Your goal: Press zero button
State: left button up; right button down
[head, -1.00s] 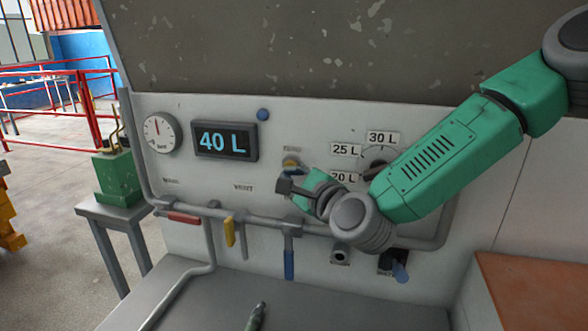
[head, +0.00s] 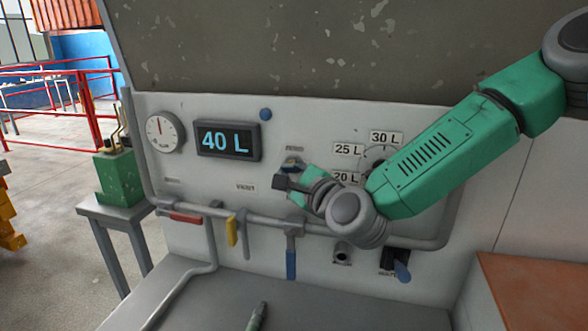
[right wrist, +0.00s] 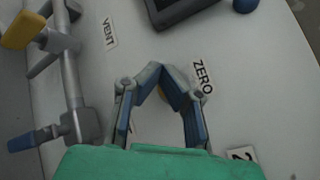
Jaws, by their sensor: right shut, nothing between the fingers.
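The ZERO label (head: 294,149) is on the white panel, right of the display (head: 229,141), which reads 40 L. The zero button (head: 292,161) sits just below the label and is partly covered by my right gripper (head: 284,176). The right gripper is shut and empty, close in front of the panel. In the right wrist view its fingertips (right wrist: 158,68) meet left of the ZERO label (right wrist: 203,77), and the fingers largely hide the button. I cannot tell whether they touch it. My left gripper is not in view.
A dial with 20 L, 25 L and 30 L labels (head: 386,138) is right of the button, partly behind my arm. A pipe with red (head: 185,218), yellow (head: 232,232) and blue (head: 291,264) handles runs below. A round gauge (head: 164,132) is at left; a blue knob (head: 265,114) is above.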

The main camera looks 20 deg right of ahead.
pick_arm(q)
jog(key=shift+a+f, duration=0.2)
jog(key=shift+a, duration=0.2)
pick_arm(e)
jog(key=shift+w+a, duration=0.15)
jog(key=shift+a, duration=0.15)
jog(key=shift+w+d, duration=0.2)
jog(key=shift+d, duration=0.4)
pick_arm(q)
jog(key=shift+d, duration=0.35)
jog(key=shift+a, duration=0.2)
pick_arm(e)
jog(key=shift+w+a, duration=0.1)
jog(key=shift+a, duration=0.1)
pick_arm(q)
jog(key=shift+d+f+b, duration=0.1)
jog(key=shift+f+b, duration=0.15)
jog(key=shift+b, duration=0.1)
pick_arm(e)
jog(key=shift+v, duration=0.9)
jog(key=shift+a+f, duration=0.1)
jog(key=shift+a, duration=0.15)
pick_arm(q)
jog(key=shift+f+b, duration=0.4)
pick_arm(e)
jog(key=shift+s+a, duration=0.7)
jog(key=shift+s, duration=0.35)
jog(key=shift+s+a, duration=0.75)
jog(key=shift+s, duration=0.3)
